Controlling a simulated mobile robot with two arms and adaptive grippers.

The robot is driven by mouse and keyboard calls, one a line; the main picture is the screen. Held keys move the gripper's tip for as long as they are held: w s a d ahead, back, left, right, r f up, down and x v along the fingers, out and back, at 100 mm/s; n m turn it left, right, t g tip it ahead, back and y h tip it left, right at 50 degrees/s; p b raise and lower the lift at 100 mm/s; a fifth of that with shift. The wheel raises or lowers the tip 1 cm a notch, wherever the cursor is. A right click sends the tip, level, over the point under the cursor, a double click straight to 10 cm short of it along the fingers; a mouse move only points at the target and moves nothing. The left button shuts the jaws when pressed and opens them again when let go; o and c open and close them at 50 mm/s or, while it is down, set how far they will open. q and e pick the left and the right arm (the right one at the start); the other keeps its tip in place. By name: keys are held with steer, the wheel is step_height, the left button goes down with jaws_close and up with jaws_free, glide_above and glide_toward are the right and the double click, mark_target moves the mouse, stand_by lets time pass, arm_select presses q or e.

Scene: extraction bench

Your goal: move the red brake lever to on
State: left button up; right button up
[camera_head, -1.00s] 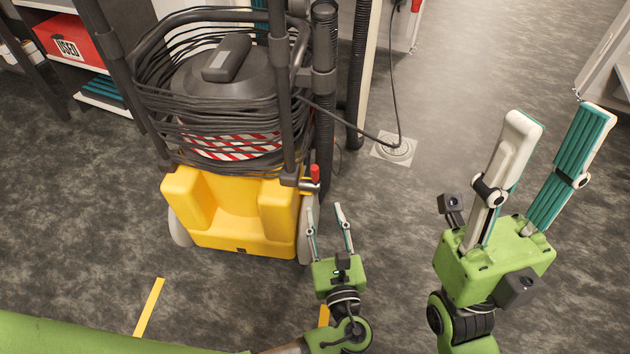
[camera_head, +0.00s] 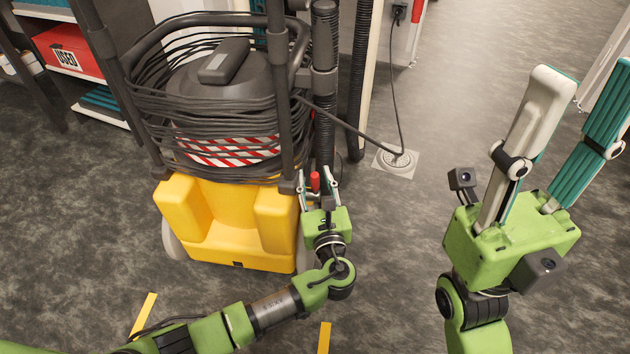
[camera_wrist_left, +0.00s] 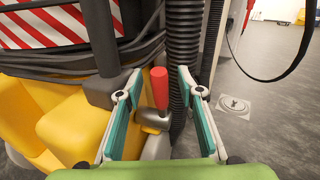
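The red brake lever (camera_head: 315,181) stands up at the right rear corner of the yellow extractor base (camera_head: 235,225). In the left wrist view the red lever handle (camera_wrist_left: 159,88) shows between the two fingers, on a grey mount. My left gripper (camera_head: 319,182) is open, with its fingers to either side of the lever; in the wrist view (camera_wrist_left: 157,85) there are gaps on both sides and I see no contact. My right gripper (camera_head: 585,95) is open and empty, raised over the floor at the right.
A black ribbed hose (camera_head: 324,110) rises just behind the lever. Coiled black cable (camera_head: 150,100) wraps the extractor. A cable runs to a floor plate (camera_head: 396,160). A shelf with a red box (camera_head: 66,50) stands at the left. Floor at the right is clear.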

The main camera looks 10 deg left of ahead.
arm_select(q)
jaws_close()
